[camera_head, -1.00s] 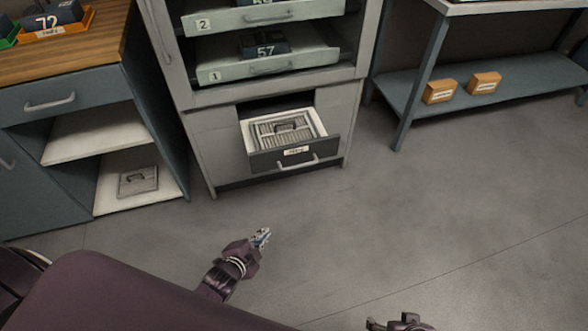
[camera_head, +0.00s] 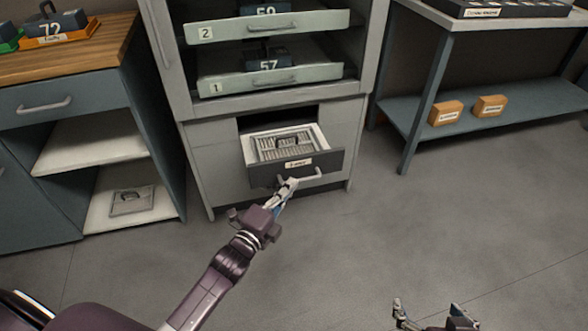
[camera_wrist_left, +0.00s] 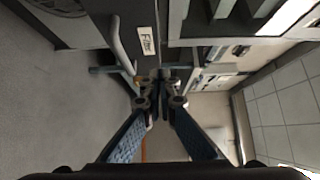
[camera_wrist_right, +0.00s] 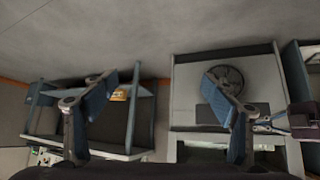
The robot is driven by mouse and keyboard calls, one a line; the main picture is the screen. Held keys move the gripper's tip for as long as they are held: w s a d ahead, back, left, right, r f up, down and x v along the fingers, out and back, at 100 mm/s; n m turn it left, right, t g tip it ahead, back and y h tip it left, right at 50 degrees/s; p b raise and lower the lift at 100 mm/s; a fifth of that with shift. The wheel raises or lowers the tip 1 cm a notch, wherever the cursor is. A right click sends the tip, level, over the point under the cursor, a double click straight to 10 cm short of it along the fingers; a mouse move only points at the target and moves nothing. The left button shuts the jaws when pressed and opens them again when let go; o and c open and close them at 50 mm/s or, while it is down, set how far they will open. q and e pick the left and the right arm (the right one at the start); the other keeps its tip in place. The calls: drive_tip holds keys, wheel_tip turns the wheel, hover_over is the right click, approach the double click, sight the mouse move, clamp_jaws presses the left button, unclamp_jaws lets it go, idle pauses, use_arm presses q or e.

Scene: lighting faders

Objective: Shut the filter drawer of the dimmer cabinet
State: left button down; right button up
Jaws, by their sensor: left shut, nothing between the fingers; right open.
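The dimmer cabinet (camera_head: 205,160) stands ahead, with its filter drawer (camera_head: 335,163) pulled out low in its front. The drawer has a dark front, a label and a pale bar handle (camera_head: 308,177); a grey filter with a handle (camera_head: 285,147) lies inside. My left gripper (camera_head: 289,185) is shut and empty, its tips at the drawer front's lower edge by the handle's left end. I cannot tell whether they touch. In the left wrist view the label (camera_wrist_left: 147,42) and handle (camera_wrist_left: 119,45) lie close beside the fingers (camera_wrist_left: 160,88). My right gripper (camera_head: 430,311) is open and empty, low over the floor.
Numbered pale trays (camera_head: 270,80) hold dark modules above the drawer. A wooden-topped bench (camera_head: 60,60) with open shelves stands left. A metal table (camera_head: 408,130) with small orange boxes (camera_head: 446,113) on its lower shelf stands right. The floor before the cabinet is clear.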

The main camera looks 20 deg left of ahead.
sight(300, 158)
use_arm(q)
drive_tip(key=w, duration=0.2)
drive_tip(key=w+b, duration=0.1)
drive_tip(key=w, duration=0.1)
drive_tip(key=w+a+b, duration=0.1)
drive_tip(key=w, duration=0.2)
drive_tip(key=shift+w+f, duration=0.1)
drive_tip(key=shift+w+a, duration=0.2)
drive_tip(key=shift+w, duration=0.1)
use_arm(e)
drive_tip(key=w+a+r+t+y, duration=0.1)
drive_tip(key=w+a+r+t, duration=0.2)
drive_tip(key=w+r+t, duration=0.3)
drive_tip(key=shift+w+a+r+y, duration=0.15)
drive_tip(key=shift+w+r+y, duration=0.4)
drive_tip(key=shift+r, duration=1.6)
drive_tip(key=shift+w, duration=0.15)
use_arm(q)
drive_tip(key=shift+a, duration=0.1)
